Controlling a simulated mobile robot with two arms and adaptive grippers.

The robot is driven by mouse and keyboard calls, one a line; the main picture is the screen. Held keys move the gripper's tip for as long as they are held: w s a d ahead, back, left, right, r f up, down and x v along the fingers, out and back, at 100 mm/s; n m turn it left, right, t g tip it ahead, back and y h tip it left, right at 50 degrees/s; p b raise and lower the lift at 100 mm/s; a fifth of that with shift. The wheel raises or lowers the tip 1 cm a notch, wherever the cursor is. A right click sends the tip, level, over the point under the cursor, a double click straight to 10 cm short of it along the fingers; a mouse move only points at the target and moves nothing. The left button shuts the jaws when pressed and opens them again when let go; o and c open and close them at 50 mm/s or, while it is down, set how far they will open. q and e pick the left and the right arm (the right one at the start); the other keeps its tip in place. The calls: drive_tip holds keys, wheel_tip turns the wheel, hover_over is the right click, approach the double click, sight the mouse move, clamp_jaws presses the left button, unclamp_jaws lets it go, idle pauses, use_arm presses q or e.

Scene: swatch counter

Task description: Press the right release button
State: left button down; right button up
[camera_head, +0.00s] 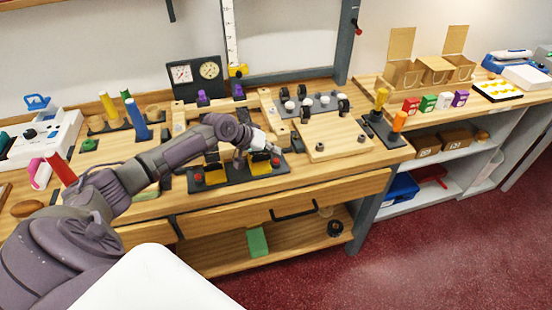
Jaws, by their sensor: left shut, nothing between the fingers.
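A dark panel (235,176) with yellow plates lies at the front of the wooden bench. A red button (197,177) is at its left end. The right release button, also red (276,161), is at its right end. My left gripper (274,147) is shut and empty. In the picture its tips are just above the right button; I cannot tell whether they touch it. My left arm and gripper hide part of the panel's back. My right gripper is not in view.
Two gauges (194,75) stand at the back. A wooden board (333,142) and a dark plate with white and black knobs (307,105) are right of the panel. Upright coloured handles (138,118) stand to the left. A drawer with a dark handle (294,211) is below the bench top.

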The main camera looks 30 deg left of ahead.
sight(274, 161)
use_arm(q)
drive_tip(key=shift+r+p, duration=1.9)
drive_tip(key=shift+r, duration=0.5)
drive_tip(key=shift+f, duration=0.1)
